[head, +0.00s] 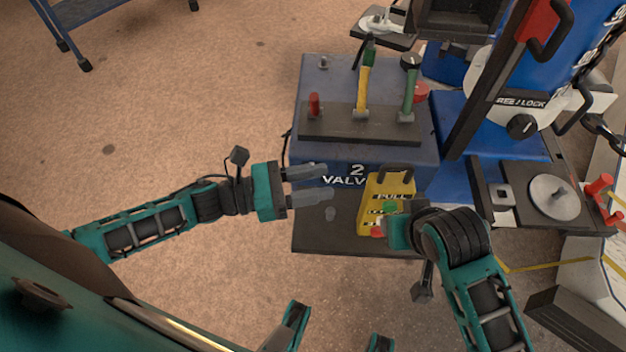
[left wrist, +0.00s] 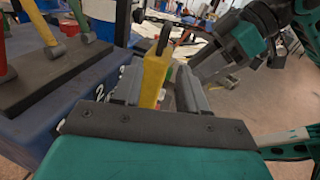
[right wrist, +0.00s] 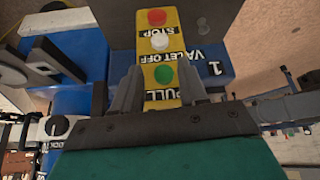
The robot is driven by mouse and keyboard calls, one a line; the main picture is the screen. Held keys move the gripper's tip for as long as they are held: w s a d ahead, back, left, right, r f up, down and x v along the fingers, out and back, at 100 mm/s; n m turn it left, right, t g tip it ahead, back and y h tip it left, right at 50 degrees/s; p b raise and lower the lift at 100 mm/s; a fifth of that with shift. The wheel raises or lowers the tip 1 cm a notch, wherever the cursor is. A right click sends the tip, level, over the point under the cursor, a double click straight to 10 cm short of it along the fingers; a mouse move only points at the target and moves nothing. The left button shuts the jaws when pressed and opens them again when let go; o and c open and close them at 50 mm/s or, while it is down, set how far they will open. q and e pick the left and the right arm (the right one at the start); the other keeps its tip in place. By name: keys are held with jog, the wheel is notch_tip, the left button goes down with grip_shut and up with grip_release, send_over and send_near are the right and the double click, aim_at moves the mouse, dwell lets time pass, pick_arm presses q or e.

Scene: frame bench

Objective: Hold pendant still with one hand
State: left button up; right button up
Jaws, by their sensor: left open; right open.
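The pendant is a yellow box (head: 376,205) with a dark loop at its top, in front of the blue valve bench in the head view. In the right wrist view the pendant (right wrist: 158,45) shows red, white and green buttons. My right gripper (head: 385,222) is open at its lower part, covering some of it; its two fingers (right wrist: 158,92) lie one on each side. Contact cannot be told. My left gripper (head: 318,186) is open and empty, left of the pendant and pointing at it. The pendant's yellow edge (left wrist: 154,78) shows beyond and between the left fingers.
The blue bench (head: 310,152) carries a dark plate with red, yellow and green levers (head: 362,92). A blue machine with a knob (head: 522,126) stands at right. A blue-legged cart (head: 75,15) is at the upper left. The floor at left is clear.

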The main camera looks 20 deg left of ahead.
aim_at(380, 181)
pick_arm(q)
jog(key=shift+m, duration=0.5)
jog(key=x, duration=1.2)
jog(key=shift+d, duration=0.45)
grip_shut()
